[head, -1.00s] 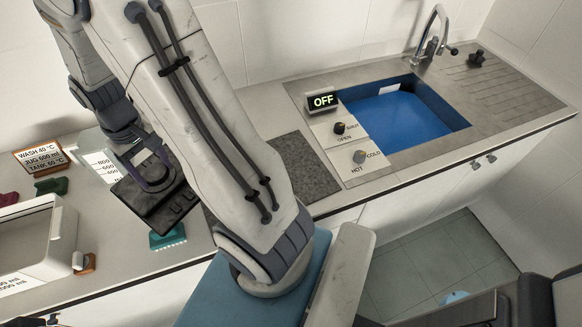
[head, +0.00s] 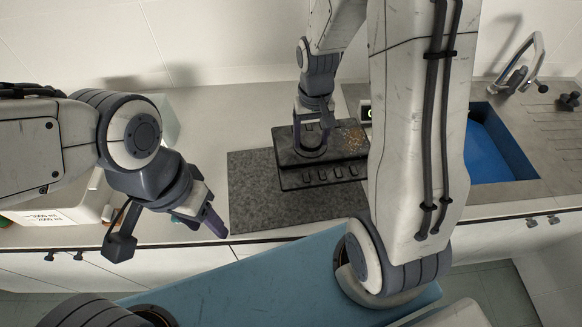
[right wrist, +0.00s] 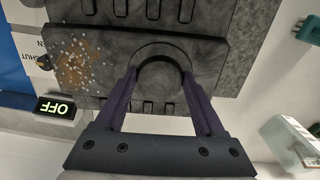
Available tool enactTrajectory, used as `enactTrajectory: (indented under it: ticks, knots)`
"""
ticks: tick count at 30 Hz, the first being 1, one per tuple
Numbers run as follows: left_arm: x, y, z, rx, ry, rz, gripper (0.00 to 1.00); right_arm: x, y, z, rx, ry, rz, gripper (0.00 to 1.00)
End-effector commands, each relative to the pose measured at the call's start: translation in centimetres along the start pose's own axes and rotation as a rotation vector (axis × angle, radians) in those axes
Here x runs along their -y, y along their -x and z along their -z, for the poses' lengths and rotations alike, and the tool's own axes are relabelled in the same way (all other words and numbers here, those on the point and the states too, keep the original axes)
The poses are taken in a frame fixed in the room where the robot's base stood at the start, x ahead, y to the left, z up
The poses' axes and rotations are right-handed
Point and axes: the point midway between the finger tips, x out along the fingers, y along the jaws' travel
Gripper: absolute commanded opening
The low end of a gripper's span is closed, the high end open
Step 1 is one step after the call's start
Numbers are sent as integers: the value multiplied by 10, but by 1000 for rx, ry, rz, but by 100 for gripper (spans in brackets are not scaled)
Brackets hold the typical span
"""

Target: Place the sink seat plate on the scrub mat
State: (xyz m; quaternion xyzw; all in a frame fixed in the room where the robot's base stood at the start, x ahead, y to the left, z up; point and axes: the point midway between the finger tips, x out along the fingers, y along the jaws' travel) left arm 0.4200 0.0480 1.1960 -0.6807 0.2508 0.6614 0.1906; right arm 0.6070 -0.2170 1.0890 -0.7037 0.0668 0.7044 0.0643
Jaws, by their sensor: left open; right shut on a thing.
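The sink seat plate (head: 295,178) is a dark, slotted, stepped slab with a rusty, pale-flecked patch at its right end. My right gripper (head: 312,146) is shut on its raised round grip; in the right wrist view the fingers (right wrist: 160,80) flank that grip on the plate (right wrist: 110,42). The scrub mat (head: 262,205) is a grey speckled rectangle on the counter. The plate appears over the mat's back right part; I cannot tell whether it touches. My left gripper (head: 212,222) is open and empty, left of the mat near the counter's front edge.
The blue sink basin (head: 492,150) with its tap (head: 522,70) lies to the right, partly behind my arm. The OFF display (right wrist: 60,108) shows beside the plate in the right wrist view. A pale bin (head: 75,205) stands at the left. Counter behind the mat is clear.

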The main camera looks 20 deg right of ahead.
Motion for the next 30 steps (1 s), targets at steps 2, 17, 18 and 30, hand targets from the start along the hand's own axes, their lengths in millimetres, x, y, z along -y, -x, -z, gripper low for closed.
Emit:
enactTrajectory:
  ticks: [2,17,18,30]
  knots:
    - [-1,9,0,0,-1,0,50,18,-7,-5,4,8,-1,0]
    - [-2,26,2,0,-5,0,50,78,-48,-16,-1,-2,0,0]
    - [-2,28,2,0,-5,0,50,78,-51,-17,0,-3,0,0]
    - [-3,40,2,0,-7,0,50,77,-87,-16,-2,-3,0,0]
